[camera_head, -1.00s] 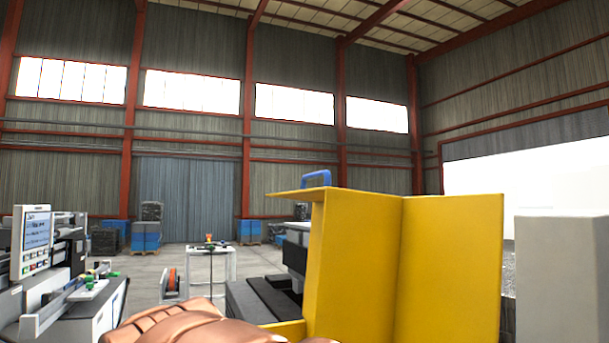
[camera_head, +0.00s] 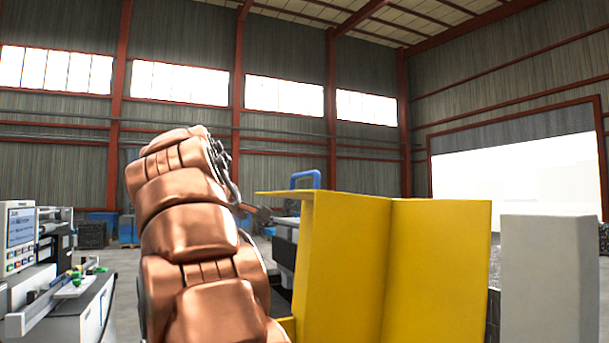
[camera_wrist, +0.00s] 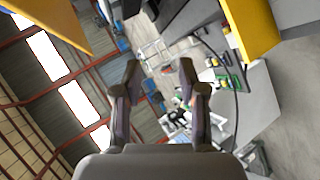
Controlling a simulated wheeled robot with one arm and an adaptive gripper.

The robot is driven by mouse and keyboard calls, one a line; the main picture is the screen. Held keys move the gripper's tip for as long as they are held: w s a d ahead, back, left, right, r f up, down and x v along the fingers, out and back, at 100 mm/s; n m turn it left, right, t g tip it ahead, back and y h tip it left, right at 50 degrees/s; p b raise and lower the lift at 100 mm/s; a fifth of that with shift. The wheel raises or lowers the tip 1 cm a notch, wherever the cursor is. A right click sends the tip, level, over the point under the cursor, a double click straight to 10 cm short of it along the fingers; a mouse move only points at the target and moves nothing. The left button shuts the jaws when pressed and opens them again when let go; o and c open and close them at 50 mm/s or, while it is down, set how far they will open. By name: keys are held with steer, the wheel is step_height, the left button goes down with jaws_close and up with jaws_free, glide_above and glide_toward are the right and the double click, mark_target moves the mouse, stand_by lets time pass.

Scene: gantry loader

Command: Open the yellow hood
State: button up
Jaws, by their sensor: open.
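The yellow hood (camera_head: 345,265) stands at the right of centre in the head view, with upright panels and a narrow flange along its top left. In the wrist view my gripper (camera_wrist: 160,75) is open, with nothing between the fingers. Yellow panels show at that view's upper left and upper right; the blue handle does not show clearly there.
A grey block (camera_head: 547,270) stands right of the hood. A machine with a control screen (camera_head: 20,238) is at the left. Dark machine parts lie behind my arm, left of the hood. Open floor shows between the left machine and my arm.

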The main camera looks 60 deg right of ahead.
mark_target(302, 174)
steer(key=s+d+r+h, duration=0.1)
steer(key=s+d+r, duration=0.1)
steer(key=s+r, duration=0.1)
steer(key=s+d+r+m+g+h, duration=0.1)
steer(key=s+d+r, duration=0.1)
steer(key=s+r, duration=0.2)
steer(key=s+d+r+m+g+h, duration=0.1)
steer(key=s+d+r, duration=0.1)
steer(key=r, duration=0.3)
steer(key=shift+s+d+h, duration=0.3)
steer(key=shift+s+h, duration=0.1)
steer(key=shift+s, duration=0.35)
steer(key=shift+p+x, duration=0.8)
steer(key=shift+x, duration=3)
steer(key=shift+r, duration=0.1)
steer(key=shift+c, duration=0.2)
jaws_close()
